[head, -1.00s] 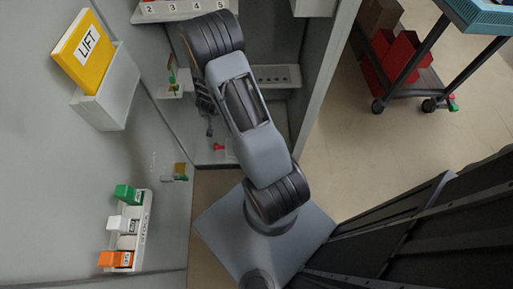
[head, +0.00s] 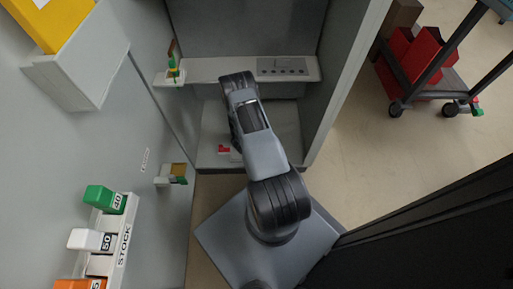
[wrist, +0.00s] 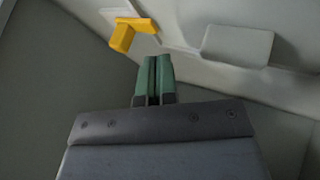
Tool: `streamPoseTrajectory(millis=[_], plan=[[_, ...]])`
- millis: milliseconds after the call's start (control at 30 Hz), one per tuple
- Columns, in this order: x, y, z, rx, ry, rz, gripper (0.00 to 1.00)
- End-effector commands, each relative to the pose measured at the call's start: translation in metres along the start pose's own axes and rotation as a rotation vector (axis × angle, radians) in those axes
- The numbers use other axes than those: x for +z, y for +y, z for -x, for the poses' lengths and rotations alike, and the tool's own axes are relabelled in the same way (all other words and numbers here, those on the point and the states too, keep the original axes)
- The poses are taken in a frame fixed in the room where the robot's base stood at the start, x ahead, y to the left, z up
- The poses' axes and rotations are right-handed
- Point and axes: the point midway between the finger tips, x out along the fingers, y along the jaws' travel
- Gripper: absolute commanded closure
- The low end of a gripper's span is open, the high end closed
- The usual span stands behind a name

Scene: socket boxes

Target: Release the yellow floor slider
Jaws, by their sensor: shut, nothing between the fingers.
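A yellow part (wrist: 123,37), which looks like the slider, shows in the wrist view at the upper left. It has a short bar and a block hanging from it, next to a pale plate. My gripper (wrist: 157,60) has green fingers pressed together with nothing between them. In the wrist view its tips lie below and to the right of the yellow part, apart from it in the picture; the depth gap is unclear. In the head view my arm hides the gripper, and I cannot clearly make out the yellow slider there.
A pale rounded plate (wrist: 237,46) is on the surface at the wrist view's right. In the head view, a shelf (head: 220,70) crosses the cabinet, with a red piece (head: 223,149) below. A stock rack (head: 118,247) is on the left wall. A cart (head: 440,88) stands right.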

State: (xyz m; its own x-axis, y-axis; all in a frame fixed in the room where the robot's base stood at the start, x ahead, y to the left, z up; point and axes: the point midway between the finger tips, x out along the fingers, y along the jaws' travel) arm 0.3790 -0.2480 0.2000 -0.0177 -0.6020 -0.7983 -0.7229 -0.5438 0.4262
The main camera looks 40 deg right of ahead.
Motion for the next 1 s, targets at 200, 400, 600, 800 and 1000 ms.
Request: streamPoseTrajectory(millis=[200, 400, 600, 800, 1000], plan=[[0.002, 0.000, -0.040, 0.000, 0.000, -0.001, 1.00], [0.001, 0.023, -0.048, -0.001, 0.000, -0.001, 1.00], [0.000, 0.033, -0.052, -0.002, 0.001, 0.001, 1.00], [0.000, 0.034, -0.052, -0.002, 0.002, 0.002, 1.00], [0.000, 0.034, -0.052, -0.003, 0.002, 0.003, 1.00]])
